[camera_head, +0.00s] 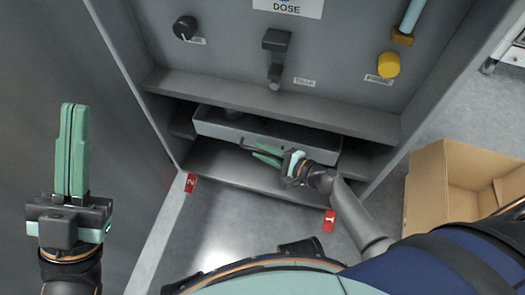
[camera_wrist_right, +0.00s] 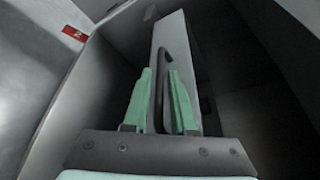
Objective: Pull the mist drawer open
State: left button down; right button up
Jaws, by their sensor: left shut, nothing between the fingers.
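The mist drawer (camera_head: 215,126) is a grey metal drawer in the low opening of the cabinet, below the panel. Its pale front also shows in the right wrist view (camera_wrist_right: 178,50), with a dark curved handle (camera_wrist_right: 161,60). My right gripper (camera_head: 255,153) is at the drawer front. In the right wrist view its green fingers (camera_wrist_right: 160,75) stand apart, one on each side of the handle, with gaps visible. My left gripper (camera_head: 74,106) is shut and empty, raised at the left, away from the drawer.
The panel above holds a black knob (camera_head: 185,27), a dark lever (camera_head: 275,58) and a yellow button (camera_head: 388,65). Red tags (camera_head: 329,221) mark the floor in front. An open cardboard box (camera_head: 455,190) stands at the right. A grey wall is at the left.

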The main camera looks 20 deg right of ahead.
grip_shut()
dwell(1.5)
